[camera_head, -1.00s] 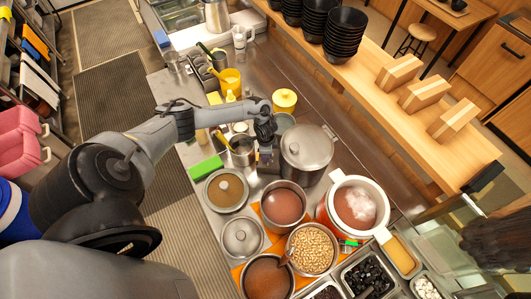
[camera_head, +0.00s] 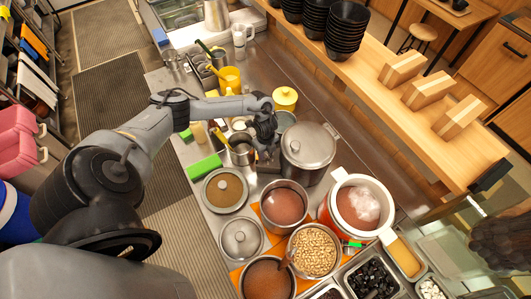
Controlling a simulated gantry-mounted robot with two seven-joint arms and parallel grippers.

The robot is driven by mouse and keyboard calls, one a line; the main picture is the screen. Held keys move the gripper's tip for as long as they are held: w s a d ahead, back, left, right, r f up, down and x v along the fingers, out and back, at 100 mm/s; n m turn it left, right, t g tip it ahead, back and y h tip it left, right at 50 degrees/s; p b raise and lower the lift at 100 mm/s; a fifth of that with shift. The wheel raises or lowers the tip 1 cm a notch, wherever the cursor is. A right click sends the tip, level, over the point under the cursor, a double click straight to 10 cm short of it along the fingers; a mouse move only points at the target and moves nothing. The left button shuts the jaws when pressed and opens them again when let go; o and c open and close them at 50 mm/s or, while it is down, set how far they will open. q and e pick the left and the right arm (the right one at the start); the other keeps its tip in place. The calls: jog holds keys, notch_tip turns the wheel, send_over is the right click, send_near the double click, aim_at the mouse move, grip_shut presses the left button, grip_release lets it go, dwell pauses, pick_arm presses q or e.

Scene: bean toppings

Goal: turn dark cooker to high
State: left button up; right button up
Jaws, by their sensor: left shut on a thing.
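My left gripper (camera_head: 265,137) is in the middle of the counter, just left of a large lidded steel pot (camera_head: 309,150). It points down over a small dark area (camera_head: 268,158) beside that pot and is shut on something. Its own fingers hide what it holds. I cannot make out a control knob, and I cannot tell which thing is the dark cooker. My right gripper is not in view.
A steel cup with utensils (camera_head: 241,152) stands close left of the gripper. Pots of brown liquid (camera_head: 284,203), a bean pot (camera_head: 313,252) and a white-rimmed pot (camera_head: 359,204) fill the front. Stacked black bowls (camera_head: 345,32) stand on the wooden counter behind.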

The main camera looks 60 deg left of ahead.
aim_at(265, 153)
pick_arm(q)
jog(key=m+b, duration=0.2)
jog(key=m, duration=0.2)
jog(key=shift+f+m, duration=0.1)
jog(key=shift+m, duration=0.7)
jog(key=shift+b, duration=0.3)
jog(key=o, duration=1.1)
jog(key=shift+c, duration=0.2)
notch_tip(265, 153, up, 11)
